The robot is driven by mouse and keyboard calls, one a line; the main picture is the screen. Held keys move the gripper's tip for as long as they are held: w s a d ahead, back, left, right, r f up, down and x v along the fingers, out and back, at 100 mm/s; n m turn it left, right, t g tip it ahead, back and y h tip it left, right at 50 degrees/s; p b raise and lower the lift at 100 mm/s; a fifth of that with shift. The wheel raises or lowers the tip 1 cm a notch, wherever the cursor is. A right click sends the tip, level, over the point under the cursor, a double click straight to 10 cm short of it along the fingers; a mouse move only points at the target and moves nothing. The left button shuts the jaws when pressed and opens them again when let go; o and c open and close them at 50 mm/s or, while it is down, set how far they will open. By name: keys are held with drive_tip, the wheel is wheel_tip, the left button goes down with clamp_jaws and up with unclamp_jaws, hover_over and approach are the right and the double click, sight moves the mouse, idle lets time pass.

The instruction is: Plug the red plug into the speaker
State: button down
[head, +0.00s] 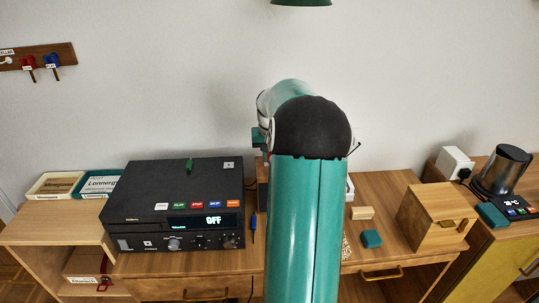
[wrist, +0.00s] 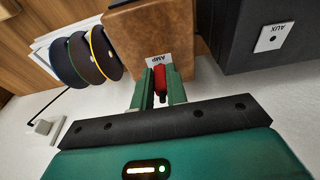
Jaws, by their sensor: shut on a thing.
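In the wrist view my gripper (wrist: 160,71) is shut on the red plug (wrist: 160,86). Its two green fingers stand on either side of the plug. The plug's far end points at the brown box-shaped speaker (wrist: 150,32), close to a white label marked AMP (wrist: 159,59). I cannot tell whether the tip is inside the socket, since the fingers and plug cover that spot. In the head view my arm hides the plug and most of the gripper. Only a sliver of the brown speaker (head: 262,172) shows beside the arm.
The black player (head: 172,205) stands left of the speaker; its AUX label (wrist: 274,38) shows in the wrist view. A blue plug (head: 253,226) lies at its right. Dark discs (wrist: 85,57) stand beside the speaker. A wooden box (head: 433,216) and teal block (head: 371,239) are at right.

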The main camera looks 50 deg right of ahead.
drive_tip(key=shift+f, duration=0.25)
drive_tip(key=c, duration=1.3)
unclamp_jaws()
drive_tip(key=shift+r, duration=0.1)
drive_tip(key=v, duration=1.3)
drive_tip(key=shift+r, duration=0.3)
drive_tip(key=shift+a, duration=0.1)
